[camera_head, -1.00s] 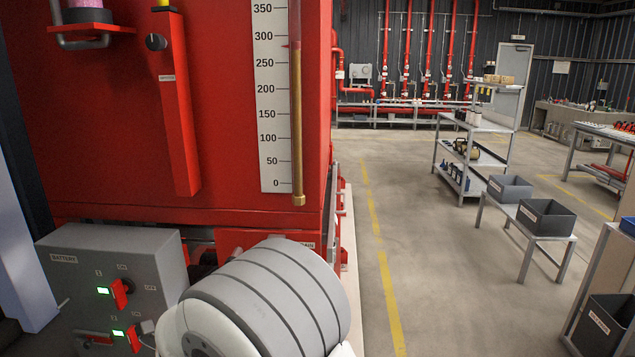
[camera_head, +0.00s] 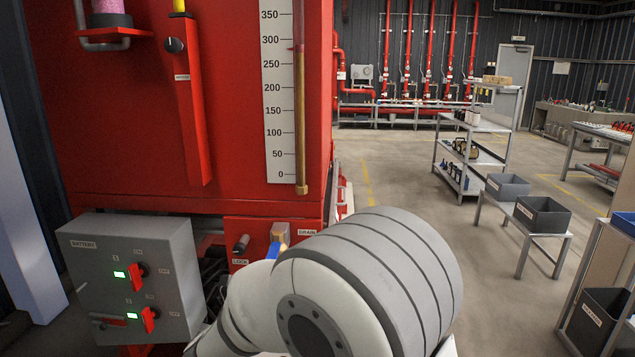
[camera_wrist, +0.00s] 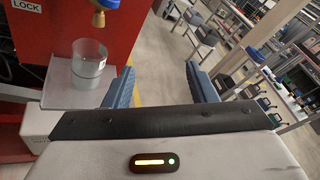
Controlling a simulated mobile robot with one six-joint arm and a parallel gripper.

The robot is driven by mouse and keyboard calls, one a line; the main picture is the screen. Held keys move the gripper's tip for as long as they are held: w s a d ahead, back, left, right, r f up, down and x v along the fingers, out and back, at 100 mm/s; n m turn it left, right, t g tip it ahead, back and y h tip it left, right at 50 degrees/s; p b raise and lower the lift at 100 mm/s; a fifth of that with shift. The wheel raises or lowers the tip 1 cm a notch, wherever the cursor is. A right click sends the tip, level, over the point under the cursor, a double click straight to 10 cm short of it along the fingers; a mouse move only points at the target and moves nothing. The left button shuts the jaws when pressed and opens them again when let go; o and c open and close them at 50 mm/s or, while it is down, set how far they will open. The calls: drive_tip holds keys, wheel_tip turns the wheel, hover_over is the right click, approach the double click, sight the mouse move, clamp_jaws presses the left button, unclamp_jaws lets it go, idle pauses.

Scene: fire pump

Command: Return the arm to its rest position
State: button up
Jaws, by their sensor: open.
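In the wrist view my gripper (camera_wrist: 160,88) has its two blue-grey fingers wide apart with nothing between them, only floor beyond. A clear cup (camera_wrist: 89,66) stands upright on a small grey shelf (camera_wrist: 85,95) left of the fingers, below a brass drain outlet (camera_wrist: 98,14). The cup seems to hold some liquid. In the head view my arm's large grey and white joint covers the lower middle, and the gripper itself is not in sight there. The drain handle with a blue part (camera_head: 279,241) shows just above the arm.
The red pump housing (camera_head: 110,130) with a gauge (camera_head: 281,95) fills the left. A grey battery box (camera_head: 133,280) with green lights stands at lower left. Shelving (camera_head: 470,155) and grey bins (camera_head: 541,214) stand right. The floor between is open.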

drive_tip(key=s+d+m+g+h, duration=0.1)
drive_tip(key=s+d+m+g, duration=0.3)
drive_tip(key=d+m, duration=0.4)
drive_tip(key=s+d+m+g+h, duration=0.1)
drive_tip(key=s+d+m+g, duration=0.5)
drive_tip(key=d, duration=0.5)
drive_tip(key=s+d+m+y, duration=0.1)
drive_tip(key=s+m+y, duration=0.3)
drive_tip(key=m, duration=0.7)
drive_tip(key=s+d+m+g+y, duration=0.1)
drive_tip(key=s+d+m+y, duration=0.1)
drive_tip(key=s+m+y, duration=0.3)
drive_tip(key=s+m, duration=0.3)
drive_tip(key=m, duration=0.4)
drive_tip(key=shift+s+f, duration=0.2)
drive_tip(key=shift+f, duration=0.15)
